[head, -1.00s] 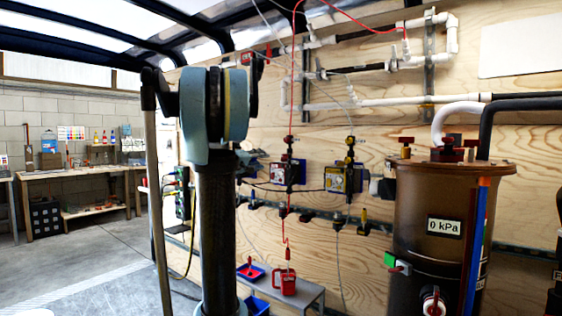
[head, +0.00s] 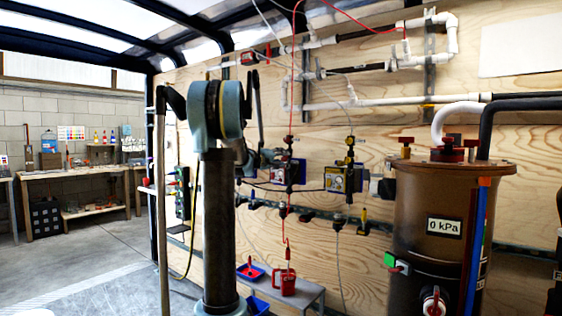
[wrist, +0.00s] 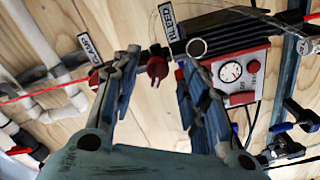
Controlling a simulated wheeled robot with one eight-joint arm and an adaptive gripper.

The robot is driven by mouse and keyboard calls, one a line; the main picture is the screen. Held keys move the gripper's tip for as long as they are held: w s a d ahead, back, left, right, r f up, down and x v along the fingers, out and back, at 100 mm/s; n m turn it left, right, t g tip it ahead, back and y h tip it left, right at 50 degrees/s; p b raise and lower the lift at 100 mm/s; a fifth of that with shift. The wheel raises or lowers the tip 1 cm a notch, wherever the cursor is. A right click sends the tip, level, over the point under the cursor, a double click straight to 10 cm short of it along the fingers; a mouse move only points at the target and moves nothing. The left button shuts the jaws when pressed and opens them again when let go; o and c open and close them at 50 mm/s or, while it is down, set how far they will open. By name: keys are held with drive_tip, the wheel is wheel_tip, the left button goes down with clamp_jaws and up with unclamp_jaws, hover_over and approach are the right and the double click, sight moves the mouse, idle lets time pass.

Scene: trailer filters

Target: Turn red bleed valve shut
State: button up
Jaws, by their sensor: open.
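In the wrist view the red bleed valve (wrist: 157,67) is a small red knob on the plywood wall, beside a white tag (wrist: 172,21) reading BLEED. My gripper (wrist: 158,62) is open, with one finger on each side of the valve in the picture. The fingers look apart from the knob, but I cannot tell how far it stands beyond their tips. In the head view my gripper (head: 264,156) is at the wall, left of the pump boxes. I cannot make out the bleed valve there.
A red gauge box (wrist: 236,72) sits close to my right finger in the wrist view. A CLAMP tag (wrist: 90,46) is near the left finger. White pipes (wrist: 40,95) lie farther left. In the head view a brown filter tank (head: 440,210) stands at right.

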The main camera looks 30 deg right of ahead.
drive_tip(key=shift+w+d, duration=0.3)
drive_tip(key=shift+d, duration=0.35)
drive_tip(key=shift+c, duration=0.6)
clamp_jaws()
drive_tip(key=m, duration=1.1)
drive_tip(key=shift+a+f+m, duration=0.1)
drive_tip(key=shift+a+m, duration=0.05)
drive_tip(key=shift+m, duration=0.15)
drive_tip(key=shift+w, duration=0.1)
